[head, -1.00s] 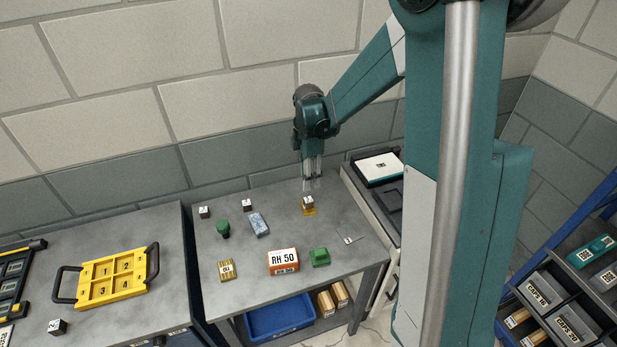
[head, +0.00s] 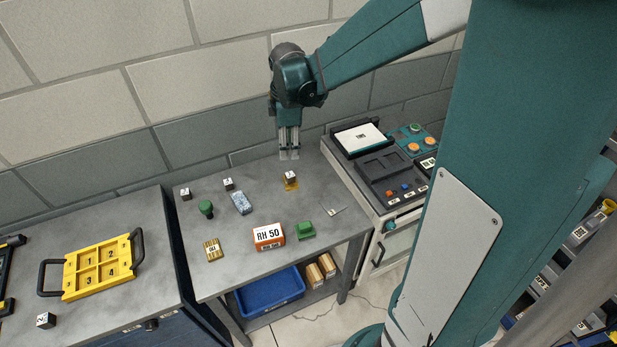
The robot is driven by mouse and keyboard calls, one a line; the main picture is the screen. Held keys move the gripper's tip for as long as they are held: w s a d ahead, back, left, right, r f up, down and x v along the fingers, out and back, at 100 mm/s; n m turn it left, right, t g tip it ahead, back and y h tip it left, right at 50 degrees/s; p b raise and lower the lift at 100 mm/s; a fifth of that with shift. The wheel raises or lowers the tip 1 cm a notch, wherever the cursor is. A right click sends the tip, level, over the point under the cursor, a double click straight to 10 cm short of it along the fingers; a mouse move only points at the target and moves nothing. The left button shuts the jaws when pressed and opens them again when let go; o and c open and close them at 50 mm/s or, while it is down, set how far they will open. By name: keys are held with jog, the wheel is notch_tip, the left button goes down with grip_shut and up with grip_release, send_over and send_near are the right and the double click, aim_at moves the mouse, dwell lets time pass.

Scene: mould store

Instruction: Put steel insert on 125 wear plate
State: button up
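A small steel cube (head: 290,175) with a white marked top, which looks like the steel insert, sits on a thin brass-coloured plate (head: 292,187) at the back right of the grey table. The plate's marking is too small to read, so I cannot confirm it is the 125 wear plate. My gripper (head: 289,157) points down just above the cube, apart from it. Its two fingers are spread with nothing visible between them. Two similar cubes stand at the table's back left, one here (head: 186,194) and one here (head: 228,184).
On the table (head: 225,280) are a green knob (head: 206,208), a blue-grey block (head: 241,203), a ribbed brass block (head: 213,250), an RH 50 box (head: 268,237) and a green block (head: 305,230). A machine (head: 385,170) stands right; a yellow tray (head: 98,267) lies left.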

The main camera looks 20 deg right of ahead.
jog(key=s+a+r+m+t, duration=0.1)
jog(key=s+r+m+t, duration=0.1)
jog(key=s+m, duration=0.3)
jog(key=s+a+r+m+t, duration=0.2)
jog(key=s+r+m, duration=0.2)
jog(key=s, duration=0.7)
jog(key=s+a+r+m+t, duration=0.1)
jog(key=s+r+m, duration=0.4)
jog(key=s, duration=0.3)
jog(key=shift+s+a+r+m+t, duration=0.2)
jog(key=shift+s+a+m+t, duration=0.1)
jog(key=shift+t, duration=0.1)
